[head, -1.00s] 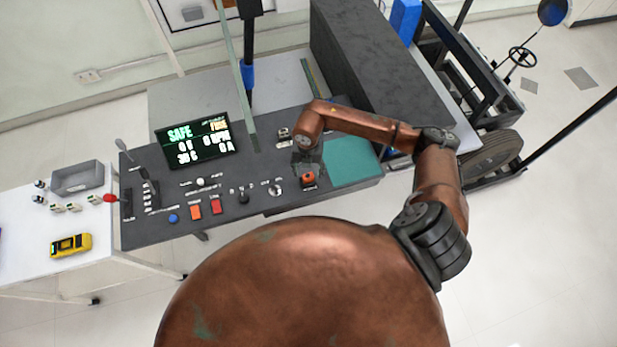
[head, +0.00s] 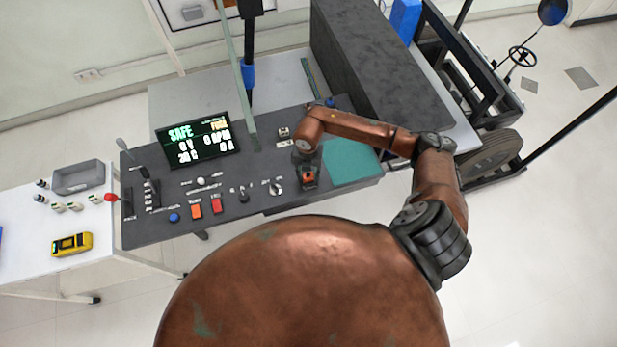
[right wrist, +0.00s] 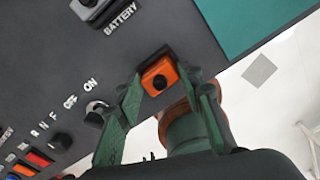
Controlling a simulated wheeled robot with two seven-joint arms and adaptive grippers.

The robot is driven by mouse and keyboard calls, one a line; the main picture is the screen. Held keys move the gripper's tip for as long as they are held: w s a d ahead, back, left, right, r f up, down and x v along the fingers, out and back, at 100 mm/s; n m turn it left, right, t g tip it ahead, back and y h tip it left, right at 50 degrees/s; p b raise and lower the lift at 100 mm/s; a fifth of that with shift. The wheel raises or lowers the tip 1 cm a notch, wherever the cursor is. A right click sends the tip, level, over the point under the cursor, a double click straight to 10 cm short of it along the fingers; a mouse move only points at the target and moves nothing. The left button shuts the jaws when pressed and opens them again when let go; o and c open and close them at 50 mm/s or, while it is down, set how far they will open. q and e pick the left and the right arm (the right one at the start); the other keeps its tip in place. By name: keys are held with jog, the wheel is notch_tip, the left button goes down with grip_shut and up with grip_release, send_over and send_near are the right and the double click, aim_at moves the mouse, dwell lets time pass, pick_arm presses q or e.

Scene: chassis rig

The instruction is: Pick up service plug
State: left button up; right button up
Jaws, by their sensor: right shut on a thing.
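The orange service plug (head: 309,181) is at the right part of the dark console, left of the teal mat. My right gripper (head: 306,172) reaches down to it from above, with its fingers at the plug's sides. In the right wrist view the plug (right wrist: 159,76) is an orange block with a dark round spot, between the green fingertips (right wrist: 166,84). The right gripper is shut on it. A black piece shows behind the plug; I cannot tell whether the plug is seated or raised. My left gripper is not in view.
The dark console (head: 265,180) carries a display (head: 197,140), a knob (head: 276,187), and orange and red buttons (head: 216,205). The teal mat (head: 352,166) lies right of the plug. A tall dark block (head: 380,75) stands behind. A yellow meter (head: 72,244) lies on the white table at left.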

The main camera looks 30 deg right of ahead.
jog(key=shift+c, duration=0.8)
jog(key=shift+r, duration=0.15)
